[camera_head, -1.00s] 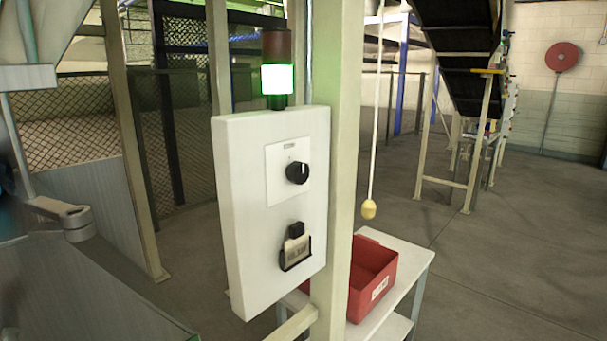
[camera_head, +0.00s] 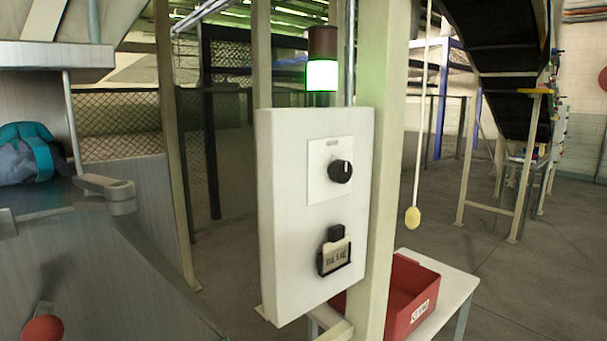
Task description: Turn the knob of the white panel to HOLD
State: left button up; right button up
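The white panel (camera_head: 290,215) is mounted on a cream post in the middle of the head view. Its black knob (camera_head: 340,171) sits on a white square plate (camera_head: 318,188) in the upper part, with a light pointer mark on it. The small lettering on the plate is too small to read. A stack light (camera_head: 322,75) above the panel glows green. Neither of my grippers is in view.
A red bin (camera_head: 412,295) stands on a white table (camera_head: 455,290) right of the post. A yellow pull handle (camera_head: 412,217) hangs on a cord. Open floor lies to the right.

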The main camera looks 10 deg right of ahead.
aim_at(340, 172)
jog(key=i+l+u, duration=0.1)
jog(key=l+u, duration=0.65)
jog(key=i+l+u, duration=0.1)
jog(key=l+u, duration=0.65)
jog(key=j, duration=0.1)
